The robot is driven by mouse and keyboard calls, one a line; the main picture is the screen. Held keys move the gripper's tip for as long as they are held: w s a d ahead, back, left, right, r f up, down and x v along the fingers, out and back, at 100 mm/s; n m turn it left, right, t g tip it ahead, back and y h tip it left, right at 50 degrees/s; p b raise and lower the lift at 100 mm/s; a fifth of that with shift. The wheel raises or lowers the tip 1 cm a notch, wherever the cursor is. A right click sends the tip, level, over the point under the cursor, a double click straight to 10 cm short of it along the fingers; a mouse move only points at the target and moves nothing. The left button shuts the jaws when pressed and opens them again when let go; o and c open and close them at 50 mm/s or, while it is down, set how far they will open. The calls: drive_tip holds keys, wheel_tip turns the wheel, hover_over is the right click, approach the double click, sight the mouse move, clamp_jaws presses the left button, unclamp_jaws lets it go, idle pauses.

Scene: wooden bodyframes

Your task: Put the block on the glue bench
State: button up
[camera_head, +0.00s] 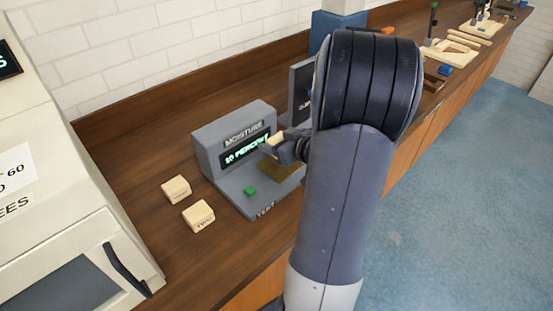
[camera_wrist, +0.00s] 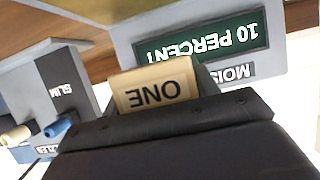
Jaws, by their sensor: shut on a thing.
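A pale wooden block marked "ONE" (camera_wrist: 157,90) is held in my gripper (camera_wrist: 160,112). In the head view the block (camera_head: 273,142) shows as a small pale piece at the tip of my gripper (camera_head: 280,147), in front of the moisture meter (camera_head: 236,139). The meter's display reads "10 PERCENT". The block is above the meter's brownish plate (camera_head: 284,171) and looks apart from it. My arm covers part of the bench behind. I cannot make out for certain which of the far items is the glue bench.
Two other pale blocks (camera_head: 176,188) (camera_head: 198,216) lie on the wooden counter left of the meter. A green button (camera_head: 250,190) is on the meter's base. A white oven-like machine (camera_head: 60,200) stands at the left. Clamps and wooden pieces (camera_head: 460,45) lie farther along the counter.

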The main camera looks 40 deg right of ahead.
drive_tip(key=shift+f, duration=2.55)
drive_tip(key=shift+f, duration=0.15)
drive_tip(key=shift+f+b, duration=0.1)
drive_tip(key=shift+b, duration=0.25)
drive_tip(key=o, duration=1.1)
